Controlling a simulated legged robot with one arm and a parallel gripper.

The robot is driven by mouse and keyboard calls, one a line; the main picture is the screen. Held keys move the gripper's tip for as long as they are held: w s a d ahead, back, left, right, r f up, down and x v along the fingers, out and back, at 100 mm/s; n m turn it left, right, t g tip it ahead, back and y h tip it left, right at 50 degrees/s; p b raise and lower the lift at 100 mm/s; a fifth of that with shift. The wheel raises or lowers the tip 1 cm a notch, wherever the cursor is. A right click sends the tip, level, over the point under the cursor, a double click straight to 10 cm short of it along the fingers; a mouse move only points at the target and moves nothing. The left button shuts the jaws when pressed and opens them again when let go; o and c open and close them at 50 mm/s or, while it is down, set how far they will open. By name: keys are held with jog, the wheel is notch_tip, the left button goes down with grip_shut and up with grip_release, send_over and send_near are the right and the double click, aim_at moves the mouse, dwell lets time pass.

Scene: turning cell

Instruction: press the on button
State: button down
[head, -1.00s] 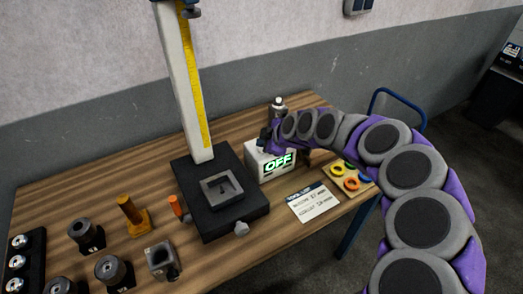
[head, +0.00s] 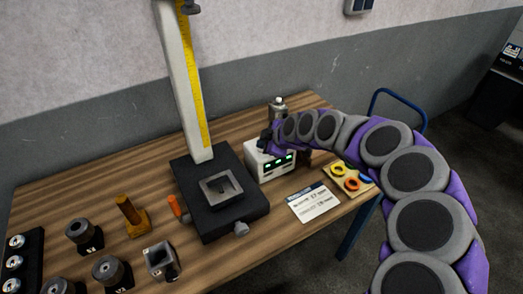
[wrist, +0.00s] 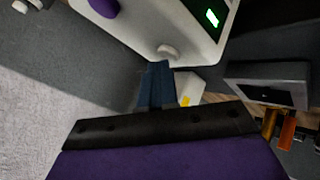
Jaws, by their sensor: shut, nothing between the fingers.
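A white box (head: 264,164) with a display on its front stands at the back of the wooden bench, right of the black stand. Its display (head: 279,161) shows small green segments. My gripper (head: 265,138) is at the top left of the box in the head view. In the wrist view, my gripper (wrist: 158,66) is shut and empty, its blue fingertips at or very near a round white button (wrist: 168,51) on the box (wrist: 205,40). I cannot tell whether they touch. A rounded purple shape (wrist: 104,6) shows at the top; I cannot tell what it is.
The black stand (head: 226,222) with a tall column is left of the box. A bottle-like object (head: 278,105) stands behind. A printed card (head: 315,203) and a tray of coloured rings (head: 350,179) lie to the right. Several metal parts fill the left side.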

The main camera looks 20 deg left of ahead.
jog(key=shift+r, duration=0.45)
jog(key=shift+r+p, duration=0.6)
jog(key=shift+r, duration=2.4)
jog(key=s+d+r+m+g+h, duration=0.1)
jog(key=s+d+r+m, duration=0.15)
jog(key=s+d, duration=0.5)
jog(key=s+d+r+m+g+h, duration=0.1)
jog(key=s+d+r+m+h, duration=0.1)
jog(key=s+d+m, duration=0.35)
jog(key=s+d+f+m+g+h, duration=0.2)
jog(key=s+d+m, duration=0.4)
jog(key=s+d, duration=0.5)
jog(key=s+d+f+m+g+h, duration=0.2)
jog(key=s+d+f+m, duration=0.3)
jog(key=s+d, duration=0.6)
jog(key=s+m+h, duration=0.1)
jog(key=s+m, duration=0.1)
jog(key=s, duration=0.4)
jog(key=shift+s+d, duration=0.25)
jog(key=shift+s, duration=0.15)
